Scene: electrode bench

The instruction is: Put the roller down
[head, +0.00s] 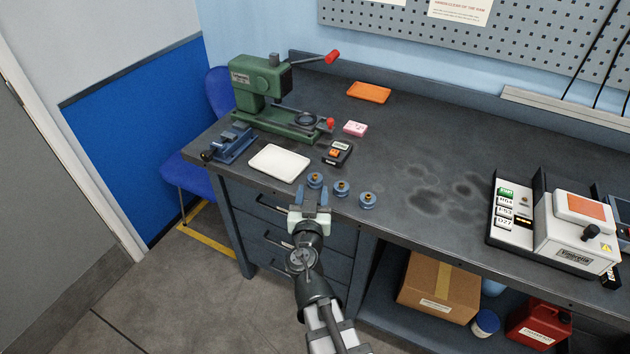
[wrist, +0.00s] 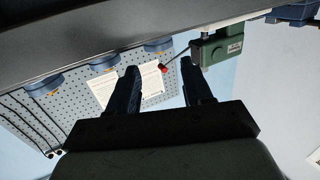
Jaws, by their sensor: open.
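Three blue rollers with brass-coloured centres stand in a row near the bench's front edge: the left roller (head: 315,181), the middle roller (head: 341,188) and the right roller (head: 368,200). My gripper (head: 312,191) is open and empty at the front edge, with its tips just short of the left roller. There one roller (wrist: 158,46) shows just beyond the gap between my open fingers (wrist: 159,76), and the other two (wrist: 103,68) (wrist: 42,86) lie off to the left. I cannot tell whether my fingers touch a roller.
A white tray (head: 279,163) lies left of the rollers, with a blue vice-like tool (head: 233,144) and green press (head: 262,90) beyond. A small dark meter (head: 338,153) sits behind them. An orange tray (head: 369,92) lies at the back.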

